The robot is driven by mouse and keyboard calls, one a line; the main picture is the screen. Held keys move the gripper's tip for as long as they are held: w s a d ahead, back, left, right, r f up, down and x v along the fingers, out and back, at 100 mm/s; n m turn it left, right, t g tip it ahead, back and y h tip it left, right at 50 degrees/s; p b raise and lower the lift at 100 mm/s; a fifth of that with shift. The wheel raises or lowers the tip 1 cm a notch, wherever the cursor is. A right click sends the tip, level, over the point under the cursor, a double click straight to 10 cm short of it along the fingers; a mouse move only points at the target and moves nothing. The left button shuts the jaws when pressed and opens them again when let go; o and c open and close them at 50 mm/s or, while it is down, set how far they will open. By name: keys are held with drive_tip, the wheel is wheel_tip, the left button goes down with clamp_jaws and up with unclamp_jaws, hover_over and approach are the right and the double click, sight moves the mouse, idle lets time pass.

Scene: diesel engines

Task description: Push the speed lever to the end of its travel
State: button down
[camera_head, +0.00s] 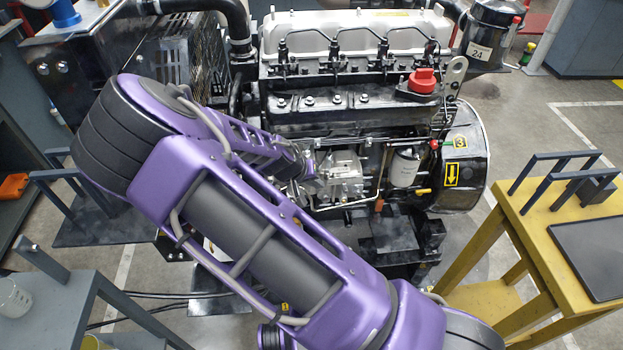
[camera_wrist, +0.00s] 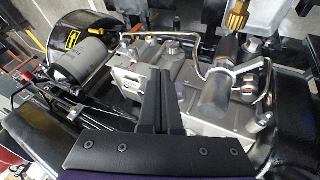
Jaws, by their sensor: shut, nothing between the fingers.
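The silver injection pump (camera_head: 340,178) sits on the near side of the engine. In the wrist view its grey metal housing (camera_wrist: 140,72) lies just beyond and left of my fingers. I cannot pick out the speed lever for certain; it may be hidden behind my fingers or among the pump's small parts. My gripper (camera_wrist: 160,82) is shut and empty, its two dark fingers side by side and pointing at the pump. Whether the tips touch anything is unclear. In the head view my arm hides most of the gripper and the pump's left side.
A light-coloured filter (camera_head: 405,170) stands right of the pump and shows in the wrist view (camera_wrist: 82,58). Thin metal pipes (camera_wrist: 262,78) and a grey cylinder (camera_wrist: 214,97) crowd the right of my fingers. A yellow bench (camera_head: 535,240) stands at the right.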

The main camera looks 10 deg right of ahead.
sight(344, 195)
drive_tip(key=shift+w+d+f, duration=0.2)
drive_tip(key=shift+d+f, duration=0.4)
drive_tip(key=shift+d, duration=0.3)
drive_tip(key=shift+w+d+f, duration=0.25)
drive_tip(key=shift+d+f, duration=0.4)
drive_tip(key=shift+d, duration=0.3)
drive_tip(key=shift+w+d+f, duration=0.2)
drive_tip(key=shift+d+f, duration=0.4)
drive_tip(key=shift+d, duration=0.3)
drive_tip(key=shift+w+f, duration=0.1)
drive_tip(key=shift+w, duration=0.05)
